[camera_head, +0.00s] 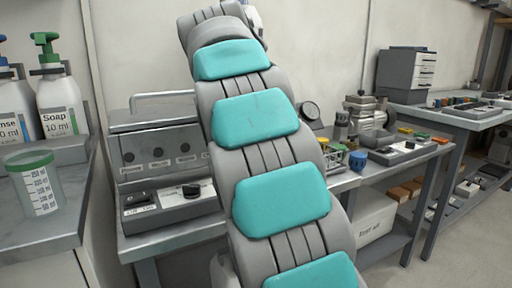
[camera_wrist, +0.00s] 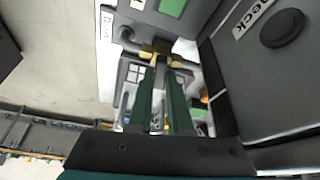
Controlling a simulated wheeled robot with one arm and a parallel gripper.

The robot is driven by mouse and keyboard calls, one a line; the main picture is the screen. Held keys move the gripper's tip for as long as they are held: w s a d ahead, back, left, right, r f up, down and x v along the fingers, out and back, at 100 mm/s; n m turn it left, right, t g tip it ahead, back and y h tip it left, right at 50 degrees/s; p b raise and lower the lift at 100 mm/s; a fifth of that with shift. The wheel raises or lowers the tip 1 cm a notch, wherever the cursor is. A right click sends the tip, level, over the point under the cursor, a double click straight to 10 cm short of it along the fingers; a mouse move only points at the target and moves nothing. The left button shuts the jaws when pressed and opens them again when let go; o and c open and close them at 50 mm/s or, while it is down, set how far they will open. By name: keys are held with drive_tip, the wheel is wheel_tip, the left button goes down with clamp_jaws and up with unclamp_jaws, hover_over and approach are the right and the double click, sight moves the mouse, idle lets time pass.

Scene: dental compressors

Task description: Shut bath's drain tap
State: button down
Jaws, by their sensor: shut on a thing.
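In the wrist view, a brass tap (camera_wrist: 155,48) joins a grey bent pipe (camera_wrist: 126,40) beside a white label strip (camera_wrist: 107,28) whose visible text starts with "D". My gripper (camera_wrist: 160,68) has two dark green fingers that reach up to this tap and are shut on its handle. The fingertips hide part of the handle, so its exact angle is hard to tell. In the head view, my arm fills the middle, and the gripper and tap do not show. A metal bath-like unit (camera_head: 158,150) with several dark knobs stands left of my arm.
In the wrist view, a dark panel with a black knob (camera_wrist: 282,28) and a label ending in "eck" lies close on the right. In the head view, a soap bottle (camera_head: 58,100) and measuring cup (camera_head: 36,183) stand on the left counter.

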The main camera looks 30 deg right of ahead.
idle(0.5)
drive_tip(key=c, duration=0.8)
unclamp_jaws()
drive_tip(key=shift+c, duration=0.2)
drive_tip(key=shift+r, duration=0.1)
